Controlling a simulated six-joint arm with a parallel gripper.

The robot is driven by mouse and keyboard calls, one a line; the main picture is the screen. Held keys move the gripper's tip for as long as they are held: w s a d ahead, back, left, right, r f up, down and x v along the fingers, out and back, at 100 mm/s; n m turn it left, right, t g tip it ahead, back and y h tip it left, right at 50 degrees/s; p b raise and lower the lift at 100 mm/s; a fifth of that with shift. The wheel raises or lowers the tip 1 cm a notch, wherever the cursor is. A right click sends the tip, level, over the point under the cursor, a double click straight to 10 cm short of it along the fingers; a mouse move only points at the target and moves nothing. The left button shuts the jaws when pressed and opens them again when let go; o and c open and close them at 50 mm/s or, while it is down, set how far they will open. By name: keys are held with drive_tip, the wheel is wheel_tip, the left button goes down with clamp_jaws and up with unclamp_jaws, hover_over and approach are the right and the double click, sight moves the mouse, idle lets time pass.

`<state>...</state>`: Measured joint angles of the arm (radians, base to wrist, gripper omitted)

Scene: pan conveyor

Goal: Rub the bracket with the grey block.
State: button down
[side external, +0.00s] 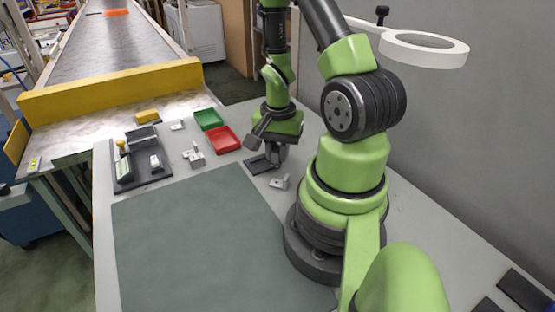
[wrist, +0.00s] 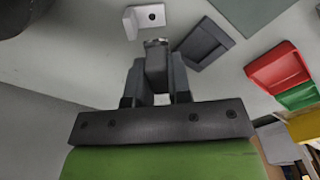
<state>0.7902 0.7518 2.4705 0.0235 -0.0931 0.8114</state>
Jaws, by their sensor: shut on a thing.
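My gripper (wrist: 157,70) is shut on a grey block (wrist: 156,62), which sits between the two dark fingers with a lighter end pointing away from me. In the side view my gripper (side external: 276,158) hangs low over the table, pointing down. A pale L-shaped bracket (wrist: 148,17) with a dark hole lies just beyond the block's end in the wrist view; I cannot tell whether they touch. In the side view this bracket (side external: 280,182) stands on the table just in front of my gripper. The held block is mostly hidden by the fingers there.
A dark shallow holder (wrist: 204,44) lies beside the bracket. A red bin (side external: 227,140) and green bin (side external: 208,119) stand to the left. Other brackets (side external: 194,158), a dark tool tray (side external: 150,180) and a conveyor (side external: 105,45) are farther left. The green mat (side external: 195,245) is bare.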

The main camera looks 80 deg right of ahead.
drive_tip(key=shift+r, duration=1.9)
drive_tip(key=shift+w+a+n, duration=0.2)
drive_tip(key=shift+w+n, duration=0.1)
drive_tip(key=shift+w, duration=0.05)
drive_tip(key=w+a+n, duration=0.6)
drive_tip(key=w, duration=0.1)
drive_tip(key=r+n, duration=0.1)
drive_tip(key=n, duration=0.6)
hover_over(199, 220)
wheel_tip(199, 220, down, 9)
drive_tip(key=shift+f, duration=0.1)
drive_tip(key=c, duration=1.1)
unclamp_jaws()
drive_tip(key=shift+f, duration=0.1)
drive_tip(key=shift+o, duration=0.2)
